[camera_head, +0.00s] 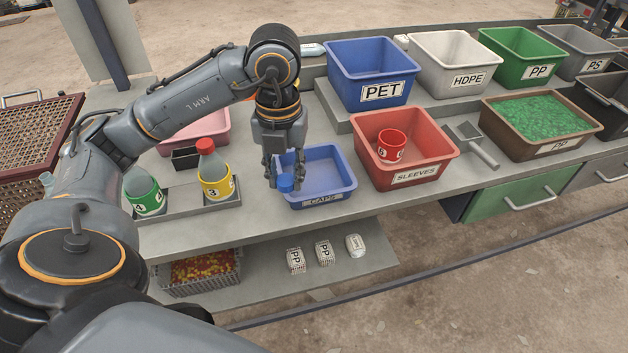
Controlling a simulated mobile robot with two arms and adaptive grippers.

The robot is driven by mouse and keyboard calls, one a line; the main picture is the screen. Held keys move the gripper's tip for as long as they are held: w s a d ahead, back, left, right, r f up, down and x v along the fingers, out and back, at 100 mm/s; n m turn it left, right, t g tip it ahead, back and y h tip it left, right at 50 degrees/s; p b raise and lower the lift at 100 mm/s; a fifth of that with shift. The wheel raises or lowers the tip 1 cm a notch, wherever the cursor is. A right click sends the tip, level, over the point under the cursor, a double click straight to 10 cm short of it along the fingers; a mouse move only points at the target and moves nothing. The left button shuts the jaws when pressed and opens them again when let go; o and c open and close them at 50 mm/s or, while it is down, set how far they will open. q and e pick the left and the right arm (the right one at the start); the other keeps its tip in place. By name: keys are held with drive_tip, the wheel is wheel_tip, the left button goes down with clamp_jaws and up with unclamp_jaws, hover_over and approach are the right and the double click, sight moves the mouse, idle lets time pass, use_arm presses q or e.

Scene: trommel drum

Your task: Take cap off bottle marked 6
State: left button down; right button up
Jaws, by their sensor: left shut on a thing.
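My left gripper (284,170) points down at the left edge of the blue CAPS tray (338,191). It is shut on a small blue cap (285,184). I see no bottle marked 6. A red sleeve (391,145) with a mark that looks like 6 stands in the red SLEEVES bin (416,174). A bottle with a yellow label marked 3 (216,184) stands upright with a red cap (206,146). Left of it stands a bottle with a green label (145,196); its number looks like 4. My right gripper is not in view.
Blue PET (379,95), white HDPE (462,79) and green PP (533,72) bins stand on the raised shelf behind. A brown PP bin (556,148) holds green flakes. A scoop (472,146) lies beside it. A pink tray (208,134) sits behind the bottles.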

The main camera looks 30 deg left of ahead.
use_arm(q)
drive_tip(key=w+a+f+p, duration=0.2)
drive_tip(key=w+f, duration=0.2)
drive_tip(key=w, duration=0.5)
hover_over(314, 182)
drive_tip(key=f, duration=0.5)
drive_tip(key=shift+s, duration=0.35)
drive_tip(key=shift+w+f, duration=0.35)
drive_tip(key=shift+f, duration=0.1)
wheel_tip(314, 182, down, 2)
drive_tip(key=shift+f+p, duration=0.2)
drive_tip(key=shift+p, duration=0.45)
drive_tip(key=shift+f, duration=0.3)
